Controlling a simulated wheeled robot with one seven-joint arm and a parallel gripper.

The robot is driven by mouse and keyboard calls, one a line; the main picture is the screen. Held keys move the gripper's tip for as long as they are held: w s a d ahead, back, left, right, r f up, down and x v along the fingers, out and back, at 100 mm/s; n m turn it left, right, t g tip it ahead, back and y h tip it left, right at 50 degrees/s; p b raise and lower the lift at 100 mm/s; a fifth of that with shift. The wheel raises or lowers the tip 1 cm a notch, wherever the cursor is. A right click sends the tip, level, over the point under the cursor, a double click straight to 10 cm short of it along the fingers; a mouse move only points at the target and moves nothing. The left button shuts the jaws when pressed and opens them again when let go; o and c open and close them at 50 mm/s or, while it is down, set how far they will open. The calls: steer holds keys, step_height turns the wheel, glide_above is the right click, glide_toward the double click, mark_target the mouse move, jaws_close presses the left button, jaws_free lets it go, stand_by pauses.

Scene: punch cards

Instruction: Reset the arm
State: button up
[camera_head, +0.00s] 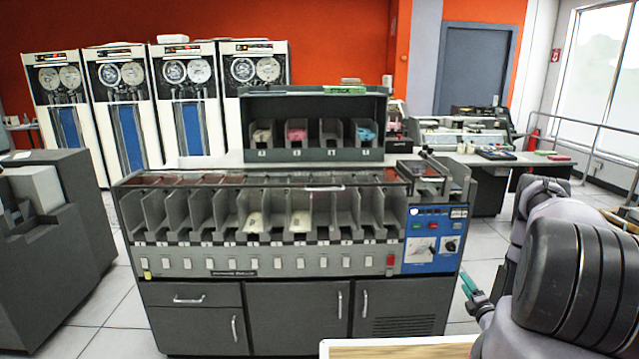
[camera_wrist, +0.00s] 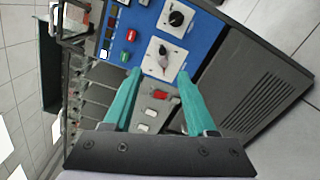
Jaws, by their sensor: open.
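My arm (camera_head: 575,260) is folded at the right side of the head view. My gripper (camera_head: 470,287) shows there only in part, as a teal finger low beside the card sorter (camera_head: 290,263). In the wrist view my gripper (camera_wrist: 158,85) has two teal fingers spread apart with nothing held between them. Beyond the fingertips is the sorter's blue control panel (camera_wrist: 190,48) with dials and coloured buttons. The fingers appear apart from the panel.
The sorter has a row of pockets, two with cards (camera_head: 300,222). A grey rack (camera_head: 262,115) with coloured card stacks stands behind it. A grey machine (camera_head: 60,240) stands left. Floor shows right of the sorter.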

steer(key=w+d+r+m+g+h, duration=0.1)
steer(key=w+d+r+m, duration=0.15)
steer(key=w+r, duration=0.55)
steer(key=w+d+r+m+g+h, duration=0.15)
steer(key=w+r+m, duration=0.25)
steer(key=r, duration=0.7)
steer(key=a+r+m+g, duration=0.1)
steer(key=a+r+m, duration=0.25)
steer(key=r, duration=0.75)
steer(key=a+r+m+g, duration=0.15)
steer(key=r+m, duration=0.25)
steer(key=r, duration=0.8)
steer(key=s+a+r+m+g+y, duration=0.1)
steer(key=s+a+r+m+g, duration=0.2)
steer(key=s+a+r+m, duration=0.75)
steer(key=s+a+r+g+y, duration=0.1)
steer(key=s+a, duration=0.3)
steer(key=s, duration=0.6)
steer(key=s+a+r+m+g+y, duration=0.1)
steer(key=s+a+r, duration=0.2)
steer(key=s, duration=0.7)
steer(key=s+a+r+y, duration=0.1)
steer(key=s+a, duration=0.4)
steer(key=s, duration=0.5)
steer(key=shift+a+r+g, duration=0.35)
steer(key=shift+r+g, duration=0.05)
steer(key=shift+r, duration=0.2)
